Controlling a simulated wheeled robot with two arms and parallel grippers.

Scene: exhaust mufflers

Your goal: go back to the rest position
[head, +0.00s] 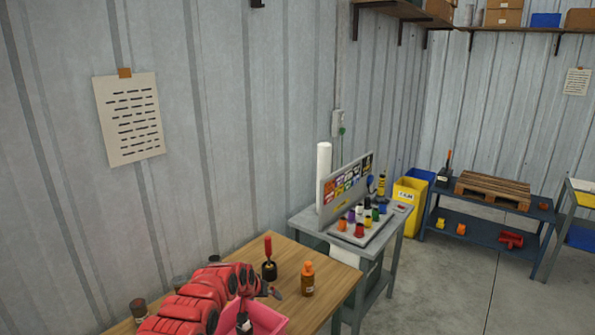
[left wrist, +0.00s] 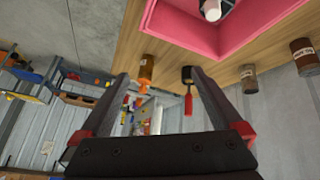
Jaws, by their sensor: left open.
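My left arm, red, reaches in from the bottom left over the wooden table (head: 338,272) in the head view. My left gripper (head: 268,291) is at its end, just above the pink tray (head: 270,320). In the left wrist view the two fingers of this gripper (left wrist: 158,76) are spread apart with nothing between them touching them. The pink tray also shows at the top of that view (left wrist: 180,42), with a whitish item (left wrist: 212,10) inside it. My right gripper is not in view.
An amber bottle with an orange cap (head: 307,282) and a black pot holding a red-handled tool (head: 269,268) stand near the gripper. A brown jar (head: 138,311) stands by the arm. A grey bench (head: 300,217) with colored items stands beyond.

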